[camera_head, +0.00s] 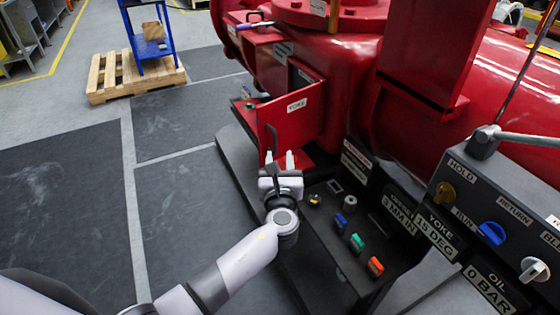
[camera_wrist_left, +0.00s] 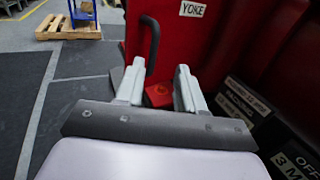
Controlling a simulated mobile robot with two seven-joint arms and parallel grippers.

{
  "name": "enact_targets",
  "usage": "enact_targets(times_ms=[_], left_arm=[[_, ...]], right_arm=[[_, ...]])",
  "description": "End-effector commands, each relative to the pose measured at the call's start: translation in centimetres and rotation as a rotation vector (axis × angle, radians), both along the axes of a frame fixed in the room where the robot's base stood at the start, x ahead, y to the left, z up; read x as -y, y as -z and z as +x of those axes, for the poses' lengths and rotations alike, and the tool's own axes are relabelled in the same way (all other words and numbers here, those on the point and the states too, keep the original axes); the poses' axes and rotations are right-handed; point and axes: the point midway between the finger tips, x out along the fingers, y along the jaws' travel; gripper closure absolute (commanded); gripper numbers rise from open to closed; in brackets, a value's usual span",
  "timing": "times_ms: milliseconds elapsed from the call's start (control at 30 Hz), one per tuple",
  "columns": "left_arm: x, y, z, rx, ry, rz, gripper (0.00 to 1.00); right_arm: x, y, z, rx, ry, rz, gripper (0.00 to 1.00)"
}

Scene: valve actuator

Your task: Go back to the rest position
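My left gripper (camera_head: 280,160) is open, with two pale fingers spread apart and nothing between them. It is in front of the red panel labelled YOKE (camera_head: 302,119), near the panel's black handle (camera_head: 270,137). In the left wrist view my left gripper (camera_wrist_left: 158,88) has the black handle (camera_wrist_left: 152,45) beyond its fingers, slightly left of their middle. The handle is not gripped. A red part (camera_wrist_left: 158,95) shows low between the fingers, under the panel. My right gripper is in neither view.
A dark console (camera_head: 330,235) with coloured knobs lies right of my left forearm. A control box (camera_head: 500,205) with levers and labels stands at the far right. The red actuator (camera_head: 340,60) fills the back. Open floor (camera_head: 70,200) lies left; a pallet (camera_head: 110,78) is farther back.

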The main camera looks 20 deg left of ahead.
Motion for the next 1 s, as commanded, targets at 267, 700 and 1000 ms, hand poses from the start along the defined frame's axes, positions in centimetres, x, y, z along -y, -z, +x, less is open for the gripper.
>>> enact_targets(times_ms=[267, 700, 1000], left_arm=[[-0.1, 0.3, -0.2, -0.003, 0.001, -0.015, 0.62], [-1.7, 14.6, -12.6, -0.135, -0.138, -1.207, 0.62], [-2.4, 18.4, -24.3, -0.040, -0.527, -2.206, 0.62]], right_arm=[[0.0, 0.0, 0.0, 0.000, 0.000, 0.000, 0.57], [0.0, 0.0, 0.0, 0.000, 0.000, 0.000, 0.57], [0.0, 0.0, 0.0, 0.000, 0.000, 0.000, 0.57]])
